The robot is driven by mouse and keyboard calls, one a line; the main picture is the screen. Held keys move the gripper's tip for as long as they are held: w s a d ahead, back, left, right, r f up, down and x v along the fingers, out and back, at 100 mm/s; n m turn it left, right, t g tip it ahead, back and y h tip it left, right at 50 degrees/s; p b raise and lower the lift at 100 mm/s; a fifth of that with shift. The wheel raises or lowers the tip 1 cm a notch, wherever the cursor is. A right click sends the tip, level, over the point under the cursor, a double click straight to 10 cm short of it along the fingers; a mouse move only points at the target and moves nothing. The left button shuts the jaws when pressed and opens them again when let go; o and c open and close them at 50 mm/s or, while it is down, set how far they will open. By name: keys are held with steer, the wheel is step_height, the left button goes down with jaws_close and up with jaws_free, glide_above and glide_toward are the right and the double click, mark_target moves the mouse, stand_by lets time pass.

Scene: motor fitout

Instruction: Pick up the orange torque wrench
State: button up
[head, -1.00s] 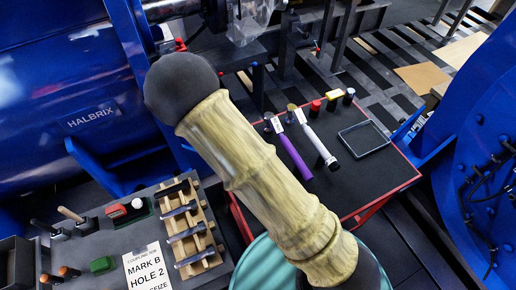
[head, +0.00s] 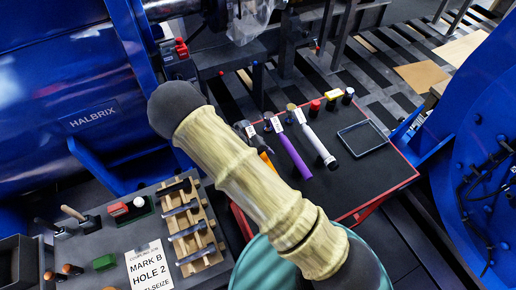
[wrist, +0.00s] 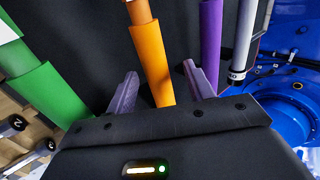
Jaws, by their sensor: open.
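The orange torque wrench (wrist: 150,55) shows in the wrist view, its handle running down between the two fingers of my gripper (wrist: 160,78). My gripper is open, with one finger on each side of the handle and a visible gap to each. I cannot tell how far the fingertips reach down beside it. In the head view a short part of the orange wrench (head: 265,157) shows beside my arm, which hides the rest of it and my gripper.
A purple-handled wrench (head: 292,157) and a white-handled one (head: 318,150) lie to the right on the dark table (head: 345,185). A green handle (wrist: 50,92) is left of the orange one. A shallow black tray (head: 362,138) lies farther right.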

steer(key=shift+p+x, duration=1)
steer(key=shift+x, duration=1.55)
steer(key=shift+s+a+f, duration=0.1)
steer(key=shift+a+f, duration=0.05)
jaws_close()
